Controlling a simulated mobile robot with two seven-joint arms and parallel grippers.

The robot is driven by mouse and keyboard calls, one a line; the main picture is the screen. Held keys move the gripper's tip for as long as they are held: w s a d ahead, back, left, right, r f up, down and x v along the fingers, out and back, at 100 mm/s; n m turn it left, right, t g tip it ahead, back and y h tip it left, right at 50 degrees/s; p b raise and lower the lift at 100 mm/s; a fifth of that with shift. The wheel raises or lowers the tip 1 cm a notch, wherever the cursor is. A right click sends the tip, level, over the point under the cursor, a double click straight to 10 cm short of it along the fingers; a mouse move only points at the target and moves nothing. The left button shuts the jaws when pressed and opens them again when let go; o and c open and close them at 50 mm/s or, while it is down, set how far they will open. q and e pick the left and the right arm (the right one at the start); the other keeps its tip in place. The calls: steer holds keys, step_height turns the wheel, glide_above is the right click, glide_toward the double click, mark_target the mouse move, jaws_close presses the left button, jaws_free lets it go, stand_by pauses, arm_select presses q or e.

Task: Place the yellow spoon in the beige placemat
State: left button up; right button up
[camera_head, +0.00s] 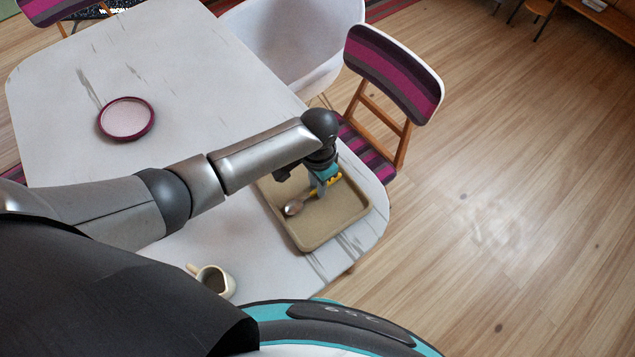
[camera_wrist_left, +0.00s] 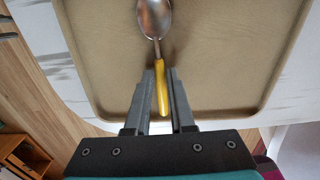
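The spoon has a silver bowl (camera_head: 293,208) and a yellow handle (camera_head: 335,181); it also shows in the left wrist view (camera_wrist_left: 155,18). The beige placemat (camera_head: 322,232) is tray-like with a raised rim, near the table's right corner. My left gripper (camera_head: 321,190) points down over it. In the left wrist view, its two fingers (camera_wrist_left: 161,75) stand close on either side of the yellow handle. I cannot tell whether they press on it, or whether the spoon touches the placemat. The right gripper is not in view.
A cream mug (camera_head: 214,281) stands at the table's near edge. A round purple-rimmed plate (camera_head: 126,118) lies at the far left. A striped chair (camera_head: 393,75) and a white chair (camera_head: 292,40) stand beside the table (camera_head: 190,65). The table around the plate is clear.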

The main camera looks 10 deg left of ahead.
arm_select(q)
steer(key=o, duration=0.4)
steer(key=shift+c, duration=0.2)
step_height(320, 180, up, 12)
steer(key=p, duration=0.3)
steer(key=shift+r, duration=0.1)
